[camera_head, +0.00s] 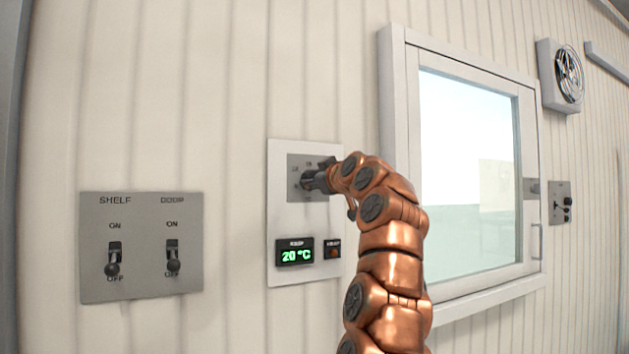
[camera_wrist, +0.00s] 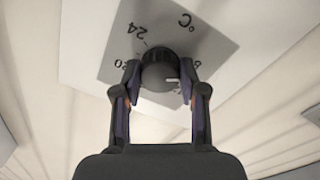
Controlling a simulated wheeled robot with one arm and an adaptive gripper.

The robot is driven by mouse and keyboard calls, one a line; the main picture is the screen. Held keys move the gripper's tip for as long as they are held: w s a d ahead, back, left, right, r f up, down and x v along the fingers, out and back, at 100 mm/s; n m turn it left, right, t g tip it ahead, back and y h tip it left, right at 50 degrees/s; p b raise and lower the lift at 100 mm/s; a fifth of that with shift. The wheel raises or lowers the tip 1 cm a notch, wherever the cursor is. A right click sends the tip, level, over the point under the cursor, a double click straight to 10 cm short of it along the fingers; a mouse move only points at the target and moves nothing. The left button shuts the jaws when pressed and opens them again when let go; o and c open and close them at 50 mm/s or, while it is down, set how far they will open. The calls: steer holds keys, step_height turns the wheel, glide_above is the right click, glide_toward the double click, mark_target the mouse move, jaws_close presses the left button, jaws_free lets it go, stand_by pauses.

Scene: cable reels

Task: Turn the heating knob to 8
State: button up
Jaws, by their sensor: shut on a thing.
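The heating knob (camera_wrist: 158,70) is a round dark knob with a ribbed edge on a grey dial plate (camera_wrist: 208,48). The plate carries a 24 and °C, with other figures partly hidden by the fingers. A pale mark on the knob points to the right in the wrist view. My gripper (camera_wrist: 160,80) is shut on the knob, one finger on each side. In the head view my gripper (camera_head: 311,181) covers most of the knob. The display (camera_head: 295,252) below the dial reads 20 °C in green.
A small switch with an orange part (camera_head: 333,249) sits beside the display. A grey panel (camera_head: 142,284) to the left holds two toggle levers marked SHELF and DOOR.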

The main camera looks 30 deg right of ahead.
steer(key=o, duration=1.1)
steer(key=shift+o, duration=0.2)
steer(key=s+a, duration=0.1)
steer(key=s, duration=1)
steer(key=shift+s+a+f, duration=0.15)
steer(key=shift+s+a, duration=0.1)
steer(key=shift+s, duration=0.15)
stand_by(0.7)
